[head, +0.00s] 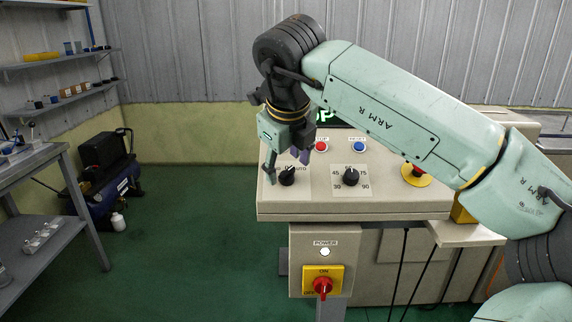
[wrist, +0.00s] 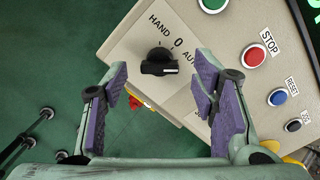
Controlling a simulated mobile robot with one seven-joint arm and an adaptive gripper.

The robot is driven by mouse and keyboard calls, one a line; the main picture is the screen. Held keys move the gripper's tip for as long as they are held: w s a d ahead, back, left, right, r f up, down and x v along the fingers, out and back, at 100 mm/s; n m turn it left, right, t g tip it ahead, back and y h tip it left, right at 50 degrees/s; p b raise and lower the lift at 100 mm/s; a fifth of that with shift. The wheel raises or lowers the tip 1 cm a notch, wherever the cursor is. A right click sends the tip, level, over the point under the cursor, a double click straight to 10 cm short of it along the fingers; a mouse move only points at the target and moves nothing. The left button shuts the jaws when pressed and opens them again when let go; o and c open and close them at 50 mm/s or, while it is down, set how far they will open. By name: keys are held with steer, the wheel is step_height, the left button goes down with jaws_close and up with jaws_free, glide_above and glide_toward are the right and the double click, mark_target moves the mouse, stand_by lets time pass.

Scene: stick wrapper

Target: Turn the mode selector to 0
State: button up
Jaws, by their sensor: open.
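The mode selector is a black knob with a white pointer mark on the sloped beige panel. It shows in the head view (head: 287,177) and in the wrist view (wrist: 158,62). Its labels HAND, 0 and AUTO run around it; the white mark points to the right in the wrist view, on the AUTO side and away from the 0. My gripper (head: 287,168) is open just above the knob in the head view. In the wrist view my gripper (wrist: 161,84) has its purple-padded fingers on either side of the knob, with no contact visible.
The red STOP button (head: 321,146), blue RESET button (head: 359,146), a speed dial (head: 351,177) and a red emergency stop (head: 416,170) share the panel. A green button (wrist: 213,3) is near the selector. A red power switch (head: 322,286) is below.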

steer(key=shift+x, duration=1.2)
steer(key=shift+c, duration=0.5)
steer(key=c, duration=1.1)
